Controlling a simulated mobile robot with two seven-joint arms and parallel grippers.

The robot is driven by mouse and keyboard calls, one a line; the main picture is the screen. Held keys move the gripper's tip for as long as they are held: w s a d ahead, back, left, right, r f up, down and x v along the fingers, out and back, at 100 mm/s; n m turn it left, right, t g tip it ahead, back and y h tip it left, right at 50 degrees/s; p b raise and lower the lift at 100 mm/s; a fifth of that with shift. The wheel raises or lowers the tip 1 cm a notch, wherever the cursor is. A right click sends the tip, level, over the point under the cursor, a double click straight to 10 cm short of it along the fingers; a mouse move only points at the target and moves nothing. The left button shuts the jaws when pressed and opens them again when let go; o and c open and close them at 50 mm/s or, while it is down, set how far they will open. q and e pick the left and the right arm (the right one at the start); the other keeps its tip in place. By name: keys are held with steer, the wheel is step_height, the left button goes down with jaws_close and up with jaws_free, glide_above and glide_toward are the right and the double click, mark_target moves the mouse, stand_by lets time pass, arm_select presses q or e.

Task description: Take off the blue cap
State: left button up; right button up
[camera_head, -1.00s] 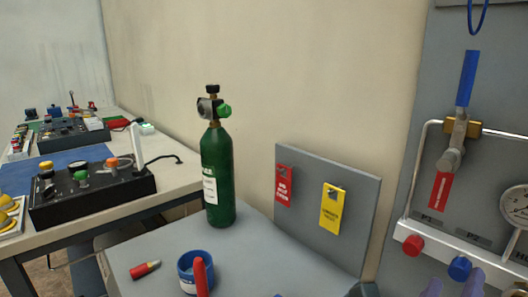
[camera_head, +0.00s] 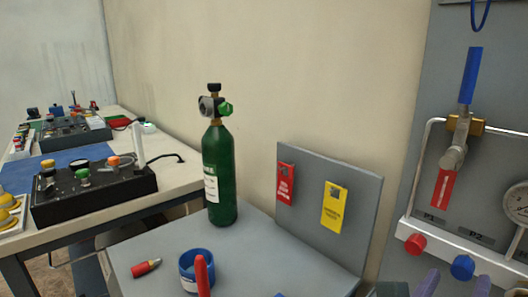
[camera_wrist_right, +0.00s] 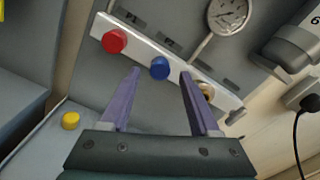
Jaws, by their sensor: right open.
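The blue cap (camera_head: 462,267) sits on the white rail of the grey panel, right of the red cap (camera_head: 415,244). In the right wrist view the blue cap (camera_wrist_right: 160,68) shows between and just beyond the fingertips, with the red cap (camera_wrist_right: 115,41) to its left. My right gripper (camera_head: 454,280) is open, its purple fingers pointing at the rail from below. The wrist view shows the right gripper (camera_wrist_right: 160,76) empty, the fingers either side of the blue cap and not visibly touching it. My left gripper is not in view.
A brass fitting (camera_wrist_right: 207,90) is on the rail beside the right finger. A yellow cap (camera_wrist_right: 70,120) lies on the grey table at lower left. A gauge (camera_wrist_right: 228,14) is above the rail. A green cylinder (camera_head: 219,175) and blue tape roll (camera_head: 189,282) stand on the table.

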mark_target(463, 268)
steer(key=shift+w+d, duration=0.1)
steer(key=shift+d, duration=0.05)
steer(key=shift+b+x, duration=0.3)
steer(key=shift+x, duration=0.75)
jaws_close()
steer(key=n, duration=0.3)
steer(key=shift+n, duration=0.3)
steer(key=shift+n+p, duration=0.3)
steer(key=shift+n, duration=1.4)
